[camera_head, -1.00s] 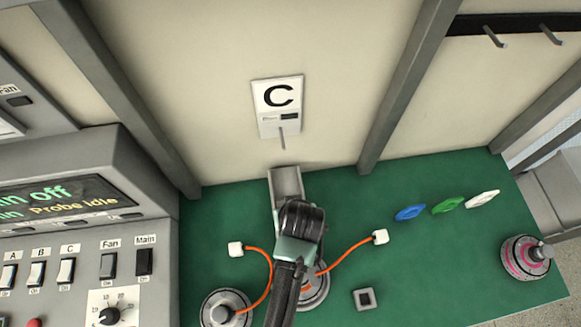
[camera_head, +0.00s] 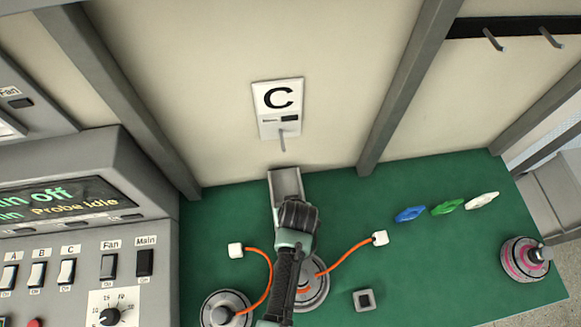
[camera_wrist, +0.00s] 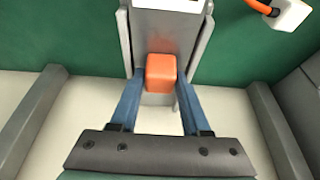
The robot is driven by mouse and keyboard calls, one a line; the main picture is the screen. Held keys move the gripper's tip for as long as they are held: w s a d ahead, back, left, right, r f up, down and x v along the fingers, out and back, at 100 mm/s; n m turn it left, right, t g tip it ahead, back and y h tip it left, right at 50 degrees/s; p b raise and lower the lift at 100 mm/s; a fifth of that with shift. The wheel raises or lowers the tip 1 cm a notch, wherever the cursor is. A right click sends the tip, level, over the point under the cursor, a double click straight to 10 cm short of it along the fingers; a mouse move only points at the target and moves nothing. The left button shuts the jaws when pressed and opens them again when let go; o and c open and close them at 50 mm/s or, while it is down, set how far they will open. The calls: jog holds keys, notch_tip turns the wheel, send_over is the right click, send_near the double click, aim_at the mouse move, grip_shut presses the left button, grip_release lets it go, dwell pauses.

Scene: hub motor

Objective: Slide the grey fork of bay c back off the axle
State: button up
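The grey fork of bay C (camera_head: 287,183) shows in the head view as a grey channel on the green bench, below the wall plate marked C. My gripper (camera_head: 297,205) is over its near end and hides that part. In the wrist view an orange block (camera_wrist: 161,73) sits in the grey channel (camera_wrist: 201,52). The blue fingers of my gripper (camera_wrist: 160,78) stand one on each side of the block, apparently open with narrow gaps. The hub motor (camera_head: 318,290) lies partly under my arm. The axle cannot be made out.
Orange cables end in white plugs (camera_head: 236,250) and (camera_head: 380,237) on both sides. A second round motor (camera_head: 226,308) is at lower left. A small square socket (camera_head: 366,299) and coloured clips (camera_head: 447,206) lie right. A switch console (camera_head: 75,265) stands left.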

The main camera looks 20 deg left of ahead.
grip_shut()
dwell(1.2)
